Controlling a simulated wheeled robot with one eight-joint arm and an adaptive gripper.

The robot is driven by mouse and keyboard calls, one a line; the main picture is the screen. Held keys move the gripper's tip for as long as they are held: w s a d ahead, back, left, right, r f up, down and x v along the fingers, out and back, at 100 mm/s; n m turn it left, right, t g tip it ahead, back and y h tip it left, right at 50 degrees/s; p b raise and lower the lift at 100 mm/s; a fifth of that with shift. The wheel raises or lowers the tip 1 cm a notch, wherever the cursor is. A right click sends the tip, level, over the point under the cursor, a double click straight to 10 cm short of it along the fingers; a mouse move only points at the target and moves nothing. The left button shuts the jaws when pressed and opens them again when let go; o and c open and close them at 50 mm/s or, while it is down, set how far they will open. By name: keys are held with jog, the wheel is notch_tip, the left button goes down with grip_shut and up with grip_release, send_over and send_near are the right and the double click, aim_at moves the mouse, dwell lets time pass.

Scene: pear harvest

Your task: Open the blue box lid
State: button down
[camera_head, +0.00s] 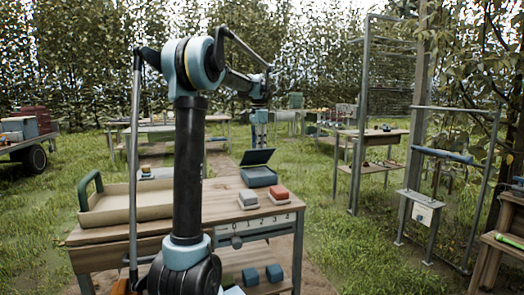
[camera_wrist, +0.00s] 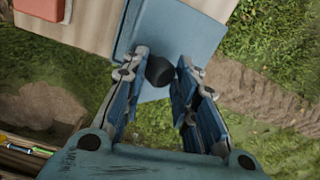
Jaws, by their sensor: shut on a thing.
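The blue box (camera_head: 259,176) sits on the far right part of the wooden table. Its dark lid (camera_head: 257,157) is raised and tilted up at the back of the box; the inside of the box is hard to make out. In the wrist view the blue lid (camera_wrist: 190,35) fills the top centre, with a dark round knob (camera_wrist: 160,71) on it. My gripper (camera_wrist: 162,60) has its two fingers on either side of the knob and is shut on it. In the head view my gripper is just above and behind the lid, its fingertips hidden.
A beige tray (camera_head: 135,203) with a green handle lies at the table's left. Grass and a dirt track surround the table. A metal frame stands at right.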

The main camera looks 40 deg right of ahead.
jog(key=c, duration=2.3)
grip_release()
jog(key=w+d+r, duration=0.1)
jog(key=w+r, duration=0.1)
jog(key=w, duration=0.4)
jog(key=shift+d, duration=0.25)
jog(key=o, duration=0.9)
jog(key=shift+w+d+f, duration=0.1)
jog(key=shift+w+d, duration=0.1)
jog(key=shift+w, duration=0.45)
jog(key=shift+w+d, duration=0.2)
jog(key=shift+w, duration=0.4)
jog(key=shift+c, duration=0.2)
jog(key=shift+o, duration=1)
jog(key=shift+w+d, duration=0.15)
jog(key=shift+w, duration=0.05)
jog(key=shift+s+d, duration=0.15)
jog(key=shift+s, duration=0.05)
jog(key=shift+c, duration=0.6)
